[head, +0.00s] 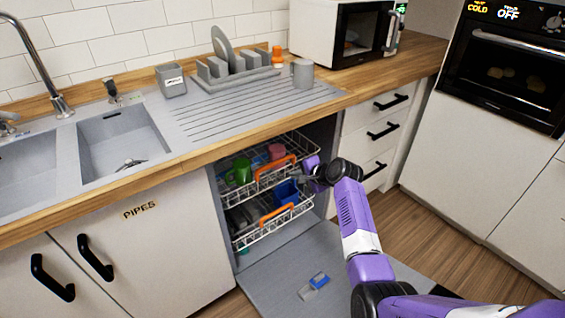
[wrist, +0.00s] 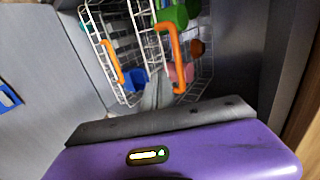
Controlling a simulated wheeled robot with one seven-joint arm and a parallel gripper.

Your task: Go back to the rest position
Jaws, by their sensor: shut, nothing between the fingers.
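My gripper (head: 308,178) is at the open dishwasher, in front of the right side of its racks, with my purple arm reaching in from the lower right. Its fingers are small and dark in the head view. In the wrist view the grey fingers (wrist: 157,92) are together with nothing between them, pointing toward the racks. The upper rack (head: 268,162) holds a green cup (head: 242,171) and a pink cup (head: 277,151). A blue cup (head: 287,191) is by the lower rack (head: 250,238). I cannot tell whether the gripper touches a rack.
The dishwasher door (head: 275,275) lies open and low, with a blue and grey block (head: 314,285) on it. The orange rack handles (head: 276,169) face outward. Drawers (head: 372,125) stand to the right; wooden floor (head: 440,225) is free before the oven (head: 510,70).

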